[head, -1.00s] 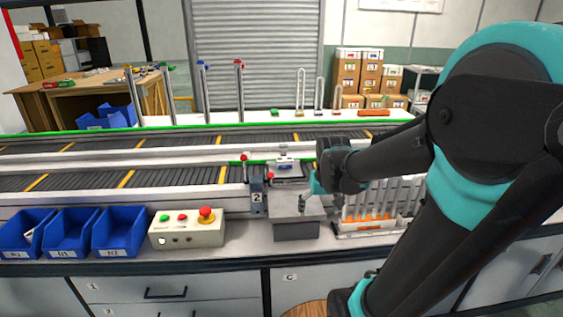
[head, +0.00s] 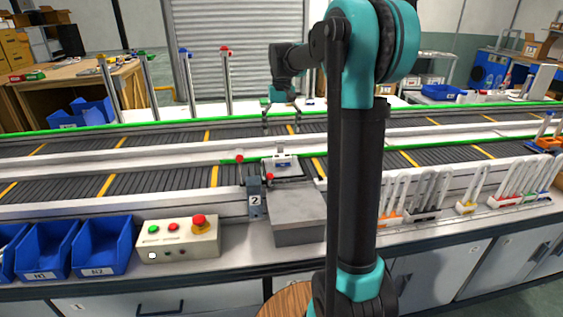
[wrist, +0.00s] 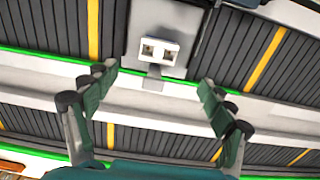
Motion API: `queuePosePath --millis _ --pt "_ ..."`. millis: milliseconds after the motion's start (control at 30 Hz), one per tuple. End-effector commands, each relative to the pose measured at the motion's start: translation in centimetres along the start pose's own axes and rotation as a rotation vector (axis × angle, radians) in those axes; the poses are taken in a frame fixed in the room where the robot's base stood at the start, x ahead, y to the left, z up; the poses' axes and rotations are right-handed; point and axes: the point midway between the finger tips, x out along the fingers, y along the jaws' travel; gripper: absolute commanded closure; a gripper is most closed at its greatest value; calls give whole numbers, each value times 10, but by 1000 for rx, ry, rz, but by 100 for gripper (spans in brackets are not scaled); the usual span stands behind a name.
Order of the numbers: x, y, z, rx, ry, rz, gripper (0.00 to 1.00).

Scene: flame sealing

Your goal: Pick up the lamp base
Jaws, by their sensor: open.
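A small white block (head: 286,162) with two square openings stands on a grey plate on the near conveyor. It may be the lamp base, but I cannot tell for sure. It also shows in the wrist view (wrist: 159,50), near the top middle, beyond the fingertips. My gripper (head: 281,124) is over the far conveyor, farther back than the block and apart from it. In the wrist view my gripper (wrist: 158,76) has its fingers spread wide, with nothing held between them.
A grey box (head: 298,215) stands in front of the block, beside a post marked 2 (head: 255,197). A button panel (head: 178,238) and blue bins (head: 103,247) are at left. Glass tube racks (head: 450,205) stand at right. Thin posts (head: 226,82) rise behind the conveyors.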

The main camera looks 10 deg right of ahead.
Motion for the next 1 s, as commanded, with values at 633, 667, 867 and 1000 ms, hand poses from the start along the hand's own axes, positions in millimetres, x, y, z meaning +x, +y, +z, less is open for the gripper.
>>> queuePosePath --millis 633,667,867,1000 --pt "82 1 -1 0 1 0 17" --pt "87 2 -2 0 1 0 17" --pt "112 2 -2 0 1 0 17" --pt "118 2 -2 0 1 0 17"
